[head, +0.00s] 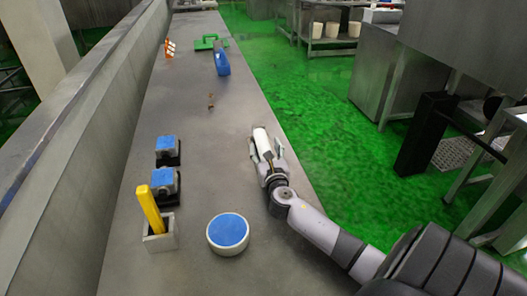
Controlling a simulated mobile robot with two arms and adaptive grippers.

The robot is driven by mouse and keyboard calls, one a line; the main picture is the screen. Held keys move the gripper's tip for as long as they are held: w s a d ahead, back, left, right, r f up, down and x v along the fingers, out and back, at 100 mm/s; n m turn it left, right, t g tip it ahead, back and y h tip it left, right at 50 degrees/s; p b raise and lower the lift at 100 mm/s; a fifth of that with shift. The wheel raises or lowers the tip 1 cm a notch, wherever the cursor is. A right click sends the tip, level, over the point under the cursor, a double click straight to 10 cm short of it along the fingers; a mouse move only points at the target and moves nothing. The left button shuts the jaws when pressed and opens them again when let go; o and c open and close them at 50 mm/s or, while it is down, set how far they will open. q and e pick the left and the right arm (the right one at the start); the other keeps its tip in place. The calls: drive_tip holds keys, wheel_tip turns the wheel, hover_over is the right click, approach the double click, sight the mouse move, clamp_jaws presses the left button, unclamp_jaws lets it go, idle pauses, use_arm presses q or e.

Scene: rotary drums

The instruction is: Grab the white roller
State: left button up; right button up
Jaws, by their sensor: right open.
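The white roller (262,139) lies on the grey table near its right edge, its long side pointing away from me. My right gripper (267,155) is at the roller's near end, with its fingers open and one to each side of the roller. Whether the fingers touch the roller is too small to tell. A thin dark part of the roller seems to run back between the fingers toward the palm. My left gripper is not in view.
A round white tub with a blue top (228,231), a grey holder (160,233) with a yellow object (150,208), and two blue-topped blocks (166,183) stand to the left. A blue object (222,63) and a green object (209,42) lie farther back. A wall borders the table's left.

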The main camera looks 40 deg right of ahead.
drive_tip(key=shift+r, duration=0.1)
clamp_jaws()
idle(0.8)
drive_tip(key=shift+w, duration=0.1)
